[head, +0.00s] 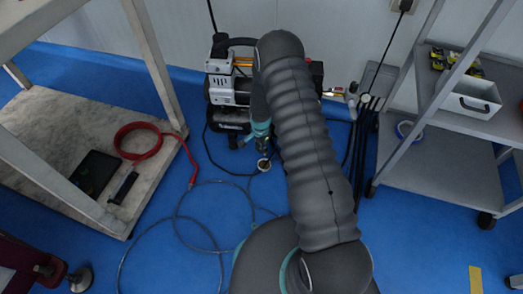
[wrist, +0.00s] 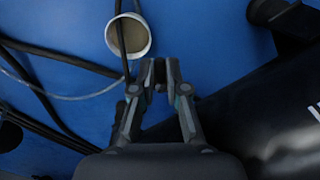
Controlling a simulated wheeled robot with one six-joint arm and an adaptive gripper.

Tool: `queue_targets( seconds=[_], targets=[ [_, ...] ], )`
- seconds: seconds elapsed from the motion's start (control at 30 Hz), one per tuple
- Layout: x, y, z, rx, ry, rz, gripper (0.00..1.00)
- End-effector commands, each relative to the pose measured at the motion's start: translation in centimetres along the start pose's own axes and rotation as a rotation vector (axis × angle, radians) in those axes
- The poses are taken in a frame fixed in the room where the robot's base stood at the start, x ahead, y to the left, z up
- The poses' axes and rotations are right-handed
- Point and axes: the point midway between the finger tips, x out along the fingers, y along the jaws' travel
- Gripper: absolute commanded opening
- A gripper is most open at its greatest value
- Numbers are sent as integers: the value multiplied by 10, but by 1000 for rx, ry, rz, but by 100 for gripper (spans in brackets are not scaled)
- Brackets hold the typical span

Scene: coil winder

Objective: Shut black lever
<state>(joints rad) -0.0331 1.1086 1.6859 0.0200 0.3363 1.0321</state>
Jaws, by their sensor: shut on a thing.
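My gripper (wrist: 160,75) is low over the blue floor, its two fingers drawn close together on a small dark piece. This piece looks like the black lever (wrist: 160,70), though only a sliver shows between the fingertips and its angle cannot be told. In the head view my gripper (head: 262,146) hangs beside the air compressor (head: 222,88); my arm covers much of that machine, and the lever cannot be made out there. A glossy black cylinder (wrist: 270,118) lies right of the fingers in the wrist view.
A pale-ended round container (wrist: 128,38) is just beyond the fingertips. Black hoses (wrist: 60,62) run at left. A table with a lower shelf (head: 50,135) stands left, a grey cart (head: 445,165) right. Thin hose loops (head: 180,225) lie on the floor.

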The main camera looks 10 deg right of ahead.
Motion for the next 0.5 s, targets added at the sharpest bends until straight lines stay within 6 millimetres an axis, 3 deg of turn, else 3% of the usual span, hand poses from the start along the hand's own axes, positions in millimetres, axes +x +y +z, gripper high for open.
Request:
queue_targets(
  seconds=[0.5],
  targets=[
    [0, -9, 0, 209, 4, -3, 0]
  ],
)
